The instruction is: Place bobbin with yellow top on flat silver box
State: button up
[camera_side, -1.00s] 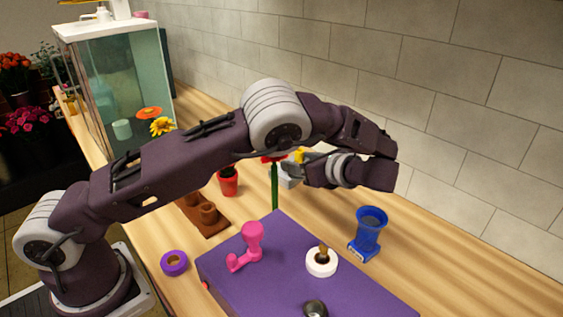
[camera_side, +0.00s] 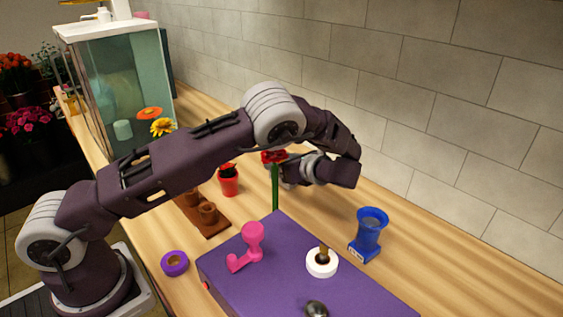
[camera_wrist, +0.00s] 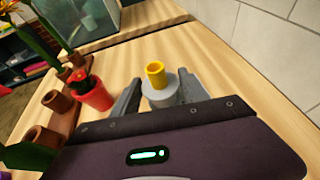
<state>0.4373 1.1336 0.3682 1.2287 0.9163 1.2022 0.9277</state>
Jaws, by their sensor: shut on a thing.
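The bobbin with the yellow top (camera_wrist: 155,74) shows in the wrist view as a grey round body with a yellow cylinder above it. My gripper (camera_wrist: 160,88) is shut on its grey body, one finger on each side. In the side view my gripper (camera_side: 284,174) is behind the green stem and red flower, and the bobbin is hidden there. I cannot tell from these views how high the bobbin is above the table. I cannot make out a flat silver box in either view.
A red flower on a green stem (camera_side: 275,188) stands in front of my gripper. A glass tank (camera_side: 125,80) stands farther back.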

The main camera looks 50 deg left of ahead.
jog(key=o, duration=1.3)
jog(key=shift+f, duration=0.1)
jog(key=shift+o, duration=0.2)
jog(key=v, duration=1.2)
jog(key=shift+s, duration=0.1)
